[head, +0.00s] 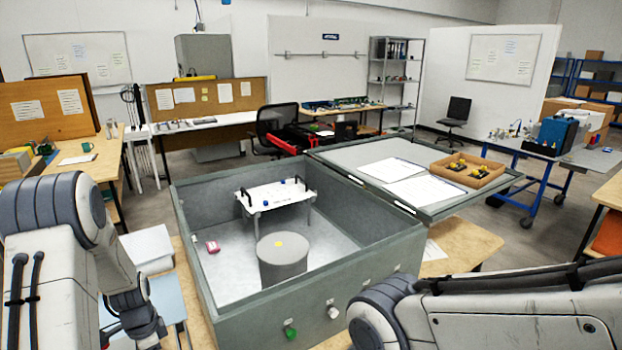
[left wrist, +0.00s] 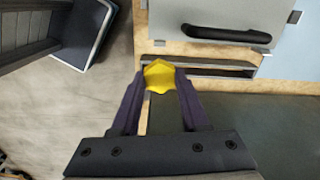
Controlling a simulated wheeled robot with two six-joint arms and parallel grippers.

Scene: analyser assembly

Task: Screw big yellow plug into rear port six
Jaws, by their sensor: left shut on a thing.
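In the left wrist view the big yellow plug (left wrist: 160,76) sits between the fingertips of my left gripper (left wrist: 160,84), which is shut on it. The analyser box (head: 190,237) is a large grey-green open case in the middle of the head view. Its near wall carries a green plug (head: 290,332) and white fittings (head: 333,312). I cannot tell which port is rear port six. In the head view my left arm comes down at the left and its gripper does not show. My right arm crosses the lower right, and its gripper is out of view.
Inside the box stand a grey cylinder (head: 283,265), a white raised plate (head: 275,194) and a small pink item (head: 212,247). The open lid (head: 340,155) carries papers and a cardboard tray (head: 437,171). In the left wrist view a light panel with a black handle (left wrist: 225,34) is beyond the plug.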

